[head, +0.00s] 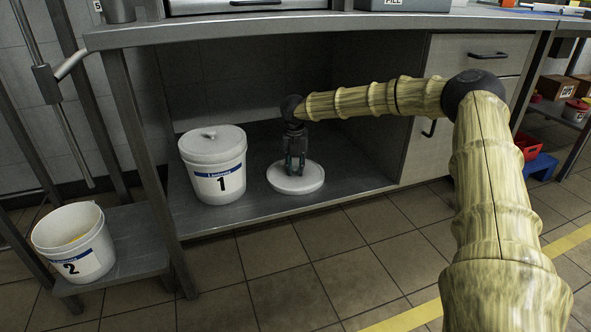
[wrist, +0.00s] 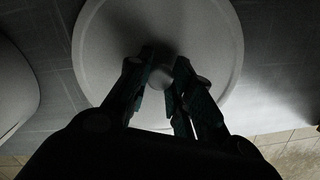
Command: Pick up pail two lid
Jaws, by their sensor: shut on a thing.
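The pail two lid is a round pale disc (head: 296,180) lying flat on the lower shelf under the bench, right of pail one. It fills the middle of the wrist view (wrist: 215,40), with a small round knob (wrist: 161,77) at its centre. My gripper (head: 296,168) points straight down over the lid, and its fingers (wrist: 161,80) are shut on the knob. I cannot tell whether the lid is clear of the shelf. Pail two (head: 75,246) stands open at the lower left on a low stand, with something yellowish inside.
Pail one (head: 214,170) stands lidded on the same shelf (head: 240,213), close to the left of the lid. The bench top (head: 300,22) hangs above my arm. A drawer cabinet (head: 455,90) bounds the right side, and a bench leg (head: 140,160) stands between the two pails.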

